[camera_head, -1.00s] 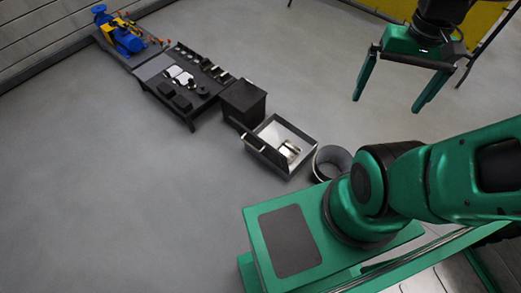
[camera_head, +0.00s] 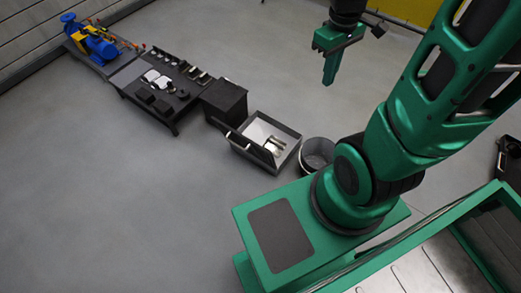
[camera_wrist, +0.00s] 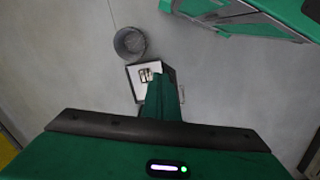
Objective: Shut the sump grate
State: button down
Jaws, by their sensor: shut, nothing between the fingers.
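The sump is a shallow grey box (camera_head: 289,131) on the floor, with a pale inside and small metallic pieces in it. A dark panel, apparently the grate (camera_head: 252,149), stands raised along its near-left side, leaving the box open. My gripper (camera_head: 329,80) is shut and empty, raised in the air above and to the right of the box, apart from it. In the wrist view my shut fingers (camera_wrist: 163,92) overlap the box (camera_wrist: 131,76) and hide part of it and of the grate.
A round grey bin (camera_head: 318,153) stands close to the right of the box. A black cabinet (camera_head: 224,101) stands to its left. Beyond are a dark low table (camera_head: 177,107) with parts and a blue-yellow pump (camera_head: 94,40). Floor left of the box is clear.

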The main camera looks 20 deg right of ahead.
jog(key=w+a+f+n, duration=0.3)
jog(key=w+f+n, duration=0.2)
jog(key=f, duration=0.3)
jog(key=w+a+f+n, duration=0.4)
jog(key=w+f+n, duration=0.2)
jog(key=f, duration=0.3)
jog(key=a+f+n+y, duration=0.1)
jog(key=a+f+n, duration=0.4)
jog(key=f, duration=0.6)
jog(key=a+f+n, duration=0.5)
jog(key=f+n, duration=0.1)
jog(key=f, duration=0.4)
notch_tip(320, 180, down, 9)
jog(key=d, duration=0.3)
jog(key=shift+w+f, duration=0.15)
jog(key=shift+w, duration=0.15)
jog(key=shift+w, duration=0.1)
